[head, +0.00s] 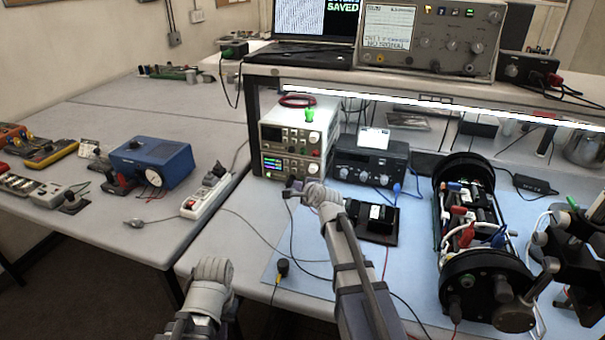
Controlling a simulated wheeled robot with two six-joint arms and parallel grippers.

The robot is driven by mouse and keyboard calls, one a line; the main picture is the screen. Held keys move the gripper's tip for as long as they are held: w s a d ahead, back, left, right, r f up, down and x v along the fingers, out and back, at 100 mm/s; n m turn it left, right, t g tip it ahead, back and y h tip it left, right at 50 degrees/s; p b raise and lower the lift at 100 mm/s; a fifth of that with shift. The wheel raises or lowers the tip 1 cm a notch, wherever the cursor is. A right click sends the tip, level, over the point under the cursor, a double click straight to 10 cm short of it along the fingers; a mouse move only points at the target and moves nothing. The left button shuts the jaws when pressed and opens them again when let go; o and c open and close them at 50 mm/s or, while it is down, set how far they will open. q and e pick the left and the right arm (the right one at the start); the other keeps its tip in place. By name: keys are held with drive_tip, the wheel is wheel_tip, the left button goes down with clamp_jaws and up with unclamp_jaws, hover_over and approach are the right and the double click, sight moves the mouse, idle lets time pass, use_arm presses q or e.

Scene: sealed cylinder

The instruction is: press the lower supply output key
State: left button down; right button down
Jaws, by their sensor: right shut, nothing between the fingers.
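Two bench supplies are stacked under the shelf at the left of the blue mat. The lower supply (288,167) has a lit coloured display on its front. The upper supply (290,137) sits on it with a green item on top. My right gripper (291,189) is shut and empty, just in front of the lower supply's bottom front edge. I cannot tell whether it touches the panel. The lower output key is too small or hidden to make out. My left gripper (208,272) is low in the view, near the left table's edge, away from the supplies; its fingers are unclear.
A dark instrument (371,162) stands right of the supplies. A black block (376,220) lies right of my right forearm. The open cylinder assembly (467,228) stands further right. A white power strip (207,195) lies left. Loose cables cross the blue mat (415,283).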

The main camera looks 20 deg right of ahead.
drive_tip(key=shift+w+d, duration=0.55)
drive_tip(key=shift+w, duration=0.25)
drive_tip(key=shift+w+d, duration=0.55)
drive_tip(key=shift+w, duration=0.25)
drive_tip(key=shift+w, duration=0.1)
idle(0.9)
drive_tip(key=shift+w+d, duration=0.25)
drive_tip(key=shift+w+d, duration=0.2)
drive_tip(key=shift+w, duration=0.1)
idle(0.8)
drive_tip(key=shift+s, duration=0.1)
drive_tip(key=shift+s+a, duration=0.5)
drive_tip(key=shift+s, duration=0.1)
drive_tip(key=shift+s+a, duration=0.7)
drive_tip(key=shift+s, duration=0.35)
drive_tip(key=shift+s+a, duration=0.65)
drive_tip(key=shift+s, duration=0.35)
drive_tip(key=shift+r, duration=0.1)
